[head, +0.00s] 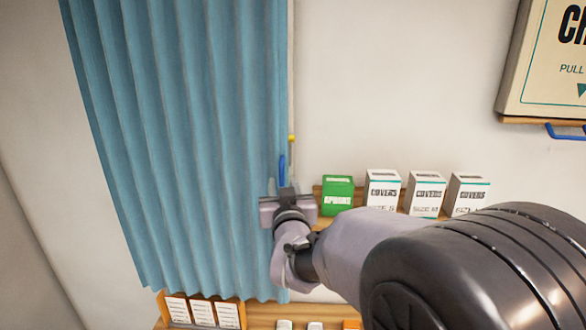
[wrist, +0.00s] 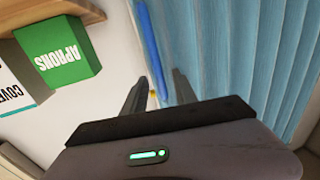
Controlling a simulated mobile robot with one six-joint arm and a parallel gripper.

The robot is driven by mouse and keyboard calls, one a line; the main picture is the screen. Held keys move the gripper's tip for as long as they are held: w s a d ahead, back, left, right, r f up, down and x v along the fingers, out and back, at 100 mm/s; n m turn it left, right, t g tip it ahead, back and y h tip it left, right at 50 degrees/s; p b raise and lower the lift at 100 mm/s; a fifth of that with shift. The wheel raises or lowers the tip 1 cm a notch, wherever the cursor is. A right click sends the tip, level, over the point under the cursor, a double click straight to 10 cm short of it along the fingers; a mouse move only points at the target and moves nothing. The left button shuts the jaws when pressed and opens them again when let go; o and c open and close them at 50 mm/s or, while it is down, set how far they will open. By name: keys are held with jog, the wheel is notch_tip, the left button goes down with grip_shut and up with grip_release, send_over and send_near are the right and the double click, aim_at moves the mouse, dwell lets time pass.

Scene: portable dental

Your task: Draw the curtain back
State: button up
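The blue curtain (head: 185,130) hangs in folds across the left half of the head view and fills the right side of the wrist view (wrist: 240,50). A blue upright handle (head: 282,168) is at its right edge; it also shows in the wrist view (wrist: 150,45). My gripper (head: 287,190) is at the handle's lower end. In the wrist view its two fingers (wrist: 160,76) are apart, with the handle's lower part between them in the picture. A gap shows beside the fingers; contact is not clear.
A shelf right of the curtain holds a green aprons box (head: 338,195) and white covers boxes (head: 383,188). A lower wooden shelf (head: 260,316) holds cards and small items. A wall board (head: 545,60) with a blue hook hangs at upper right.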

aim_at(282, 180)
jog(key=shift+w+a+p, duration=0.15)
jog(key=shift+w+p, duration=0.1)
jog(key=shift+w, duration=0.6)
jog(key=shift+w+a+p, duration=0.1)
jog(key=shift+w+p, duration=0.1)
jog(key=shift+w, duration=0.6)
jog(key=shift+s, duration=0.1)
grip_shut()
jog(key=shift+r, duration=0.1)
